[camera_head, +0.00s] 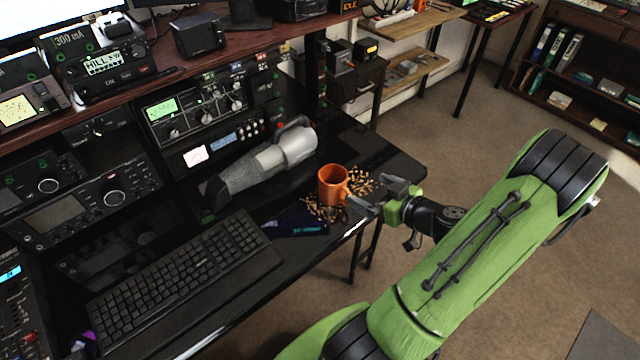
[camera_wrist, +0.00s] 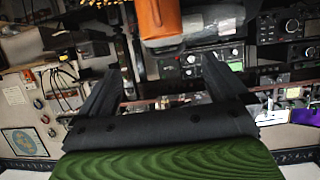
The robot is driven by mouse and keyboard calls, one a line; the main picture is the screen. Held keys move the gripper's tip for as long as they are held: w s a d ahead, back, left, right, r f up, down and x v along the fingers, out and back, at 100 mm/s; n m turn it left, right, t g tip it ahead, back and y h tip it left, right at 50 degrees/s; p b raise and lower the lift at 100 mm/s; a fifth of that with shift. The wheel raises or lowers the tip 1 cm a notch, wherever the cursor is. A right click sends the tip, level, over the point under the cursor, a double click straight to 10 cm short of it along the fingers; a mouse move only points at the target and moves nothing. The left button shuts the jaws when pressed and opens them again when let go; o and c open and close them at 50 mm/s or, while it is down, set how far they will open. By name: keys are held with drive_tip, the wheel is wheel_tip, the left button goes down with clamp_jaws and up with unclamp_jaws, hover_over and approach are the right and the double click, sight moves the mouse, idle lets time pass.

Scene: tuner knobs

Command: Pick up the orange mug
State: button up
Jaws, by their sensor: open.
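The orange mug (camera_head: 332,185) stands upright on the black desk near its right front edge, among scattered small brown bits. It also shows at the top of the wrist view (camera_wrist: 158,18), cut off by the frame edge. My gripper (camera_head: 364,196) is beside the mug, at its right front side, with its fingers pointing toward it. In the wrist view the two dark fingers are spread apart (camera_wrist: 155,85) with nothing between them that I can see held. The mug's handle side is close to the fingers; whether they touch it I cannot tell.
A grey handheld vacuum (camera_head: 265,160) lies behind and left of the mug. A black keyboard (camera_head: 180,275) lies on the desk (camera_head: 400,165) to the left. A dark packet (camera_head: 298,222) lies in front of the mug. Radio gear (camera_head: 195,105) stands at the back. Open floor lies to the right.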

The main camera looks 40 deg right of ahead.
sight(325, 171)
drive_tip(key=x, duration=1.4)
drive_tip(key=shift+w+a+f, duration=0.25)
drive_tip(key=shift+f, duration=0.1)
drive_tip(key=shift+s, duration=0.1)
drive_tip(key=shift+c, duration=0.3)
drive_tip(key=c, duration=1.4)
